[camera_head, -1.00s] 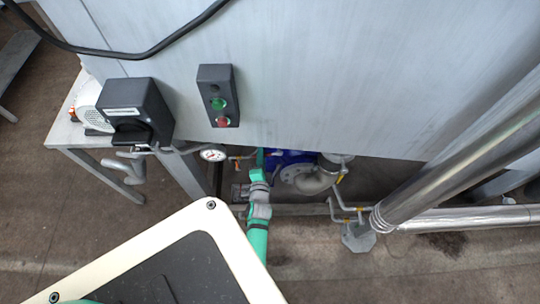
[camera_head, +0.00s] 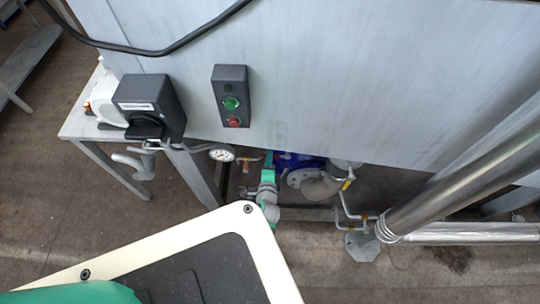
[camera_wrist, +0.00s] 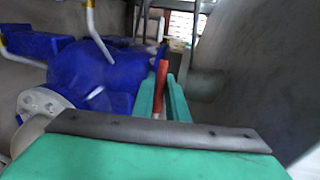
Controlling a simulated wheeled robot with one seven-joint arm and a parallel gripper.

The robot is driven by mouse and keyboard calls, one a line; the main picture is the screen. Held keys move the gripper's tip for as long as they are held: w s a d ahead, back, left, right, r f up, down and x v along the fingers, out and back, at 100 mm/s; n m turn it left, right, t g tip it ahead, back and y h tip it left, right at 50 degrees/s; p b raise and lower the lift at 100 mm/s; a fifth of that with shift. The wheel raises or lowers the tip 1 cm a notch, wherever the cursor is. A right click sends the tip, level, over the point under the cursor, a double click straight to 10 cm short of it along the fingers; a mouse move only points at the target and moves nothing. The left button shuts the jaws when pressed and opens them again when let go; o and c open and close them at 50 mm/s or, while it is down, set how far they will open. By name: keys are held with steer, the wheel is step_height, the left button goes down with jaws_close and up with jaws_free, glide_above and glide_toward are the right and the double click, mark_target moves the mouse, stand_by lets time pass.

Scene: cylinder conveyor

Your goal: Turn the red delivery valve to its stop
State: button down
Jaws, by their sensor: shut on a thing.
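The red delivery valve's handle (camera_wrist: 161,78) shows in the wrist view as a short red bar between the two green fingers. My gripper (camera_wrist: 164,88) is shut on it. The fingers hide part of the bar, and the valve body under it cannot be made out. In the head view my gripper (camera_head: 268,160) reaches under the lower edge of the grey tank, next to the blue pump (camera_head: 292,159). The red handle cannot be picked out there. The blue pump body (camera_wrist: 85,75) lies just left of the fingers in the wrist view.
A grey curved wall (camera_wrist: 265,70) stands close on the right in the wrist view. A pressure gauge (camera_head: 221,155) and thin pipes are left of my gripper. A control box (camera_head: 231,96) with green and red buttons is above. Large metal pipes (camera_head: 465,175) run at right.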

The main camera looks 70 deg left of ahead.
steer(key=c, duration=1.7)
jaws_free()
steer(key=shift+w+d+r, duration=0.1)
steer(key=shift+w+d, duration=0.1)
steer(key=shift+c, duration=0.2)
steer(key=shift+s+a, duration=0.1)
steer(key=v, duration=1)
steer(key=shift+s+d, duration=0.25)
steer(key=shift+d, duration=0.1)
